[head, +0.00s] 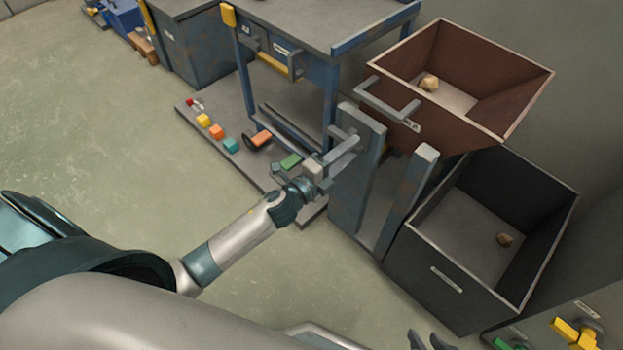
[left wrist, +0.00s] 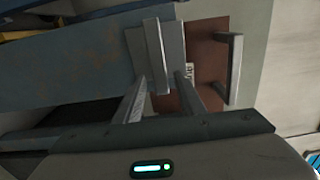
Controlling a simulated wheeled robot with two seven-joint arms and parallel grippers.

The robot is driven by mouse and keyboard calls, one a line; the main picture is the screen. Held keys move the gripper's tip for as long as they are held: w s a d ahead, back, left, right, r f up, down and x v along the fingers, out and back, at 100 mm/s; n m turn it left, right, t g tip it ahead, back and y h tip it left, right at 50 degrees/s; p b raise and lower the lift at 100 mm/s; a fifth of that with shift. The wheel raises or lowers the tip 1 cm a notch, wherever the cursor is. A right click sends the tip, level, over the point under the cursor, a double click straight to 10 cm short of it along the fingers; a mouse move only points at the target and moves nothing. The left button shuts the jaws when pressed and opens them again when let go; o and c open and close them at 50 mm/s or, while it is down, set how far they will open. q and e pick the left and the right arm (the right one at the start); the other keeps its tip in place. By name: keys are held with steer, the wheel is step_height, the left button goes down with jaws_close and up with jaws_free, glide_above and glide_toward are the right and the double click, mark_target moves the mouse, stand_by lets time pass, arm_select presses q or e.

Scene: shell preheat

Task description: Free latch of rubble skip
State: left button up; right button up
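The rubble skip (head: 500,110) is a rusty brown open bin, tilted on a blue-grey stand (head: 352,185), with a grey bar handle (head: 378,105) on its near side. The latch looks like a grey bar (left wrist: 153,45) by the stand's left post; its exact shape is partly hidden by my fingers. My left gripper (left wrist: 163,77) reaches it from the near side, with fingers apart on either side of the bar's near end; I cannot tell whether they touch it. In the head view my left gripper (head: 346,146) is beside the post. My right gripper (head: 430,338) shows only its separated fingertips at the bottom edge.
A dark open bin (head: 440,255) stands below the skip, with a brown lump (head: 504,240) inside. Another lump (head: 429,83) lies in the skip. A blue workbench (head: 330,45) is behind. Several coloured blocks lie on a low board (head: 215,152). The left floor is clear.

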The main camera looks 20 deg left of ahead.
arm_select(q)
steer(key=v, duration=1.5)
arm_select(e)
steer(key=shift+w+a+r, duration=0.15)
steer(key=shift+w+a, duration=0.05)
steer(key=shift+a, duration=0.15)
steer(key=shift+s+d, duration=0.1)
steer(key=shift+s, duration=0.05)
